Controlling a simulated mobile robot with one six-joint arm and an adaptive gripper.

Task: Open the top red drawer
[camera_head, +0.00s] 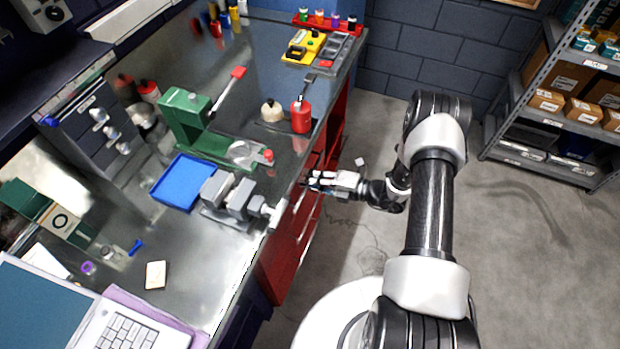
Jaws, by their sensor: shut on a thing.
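The red drawer cabinet (290,238) stands under the front edge of the metal workbench, its drawer fronts facing right toward my arm. My gripper (314,180) is at the upper part of the drawer fronts, just below the bench edge. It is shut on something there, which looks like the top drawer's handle. The fingers and the bench edge hide the handle, and I cannot tell whether the top drawer stands out from the cabinet.
A grey vise (232,197) juts to the bench edge beside my gripper. A red bottle (301,116), a blue tray (183,182) and a laptop (130,330) are on the bench. A shelf of boxes (562,104) stands at right. The floor (520,260) between is clear.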

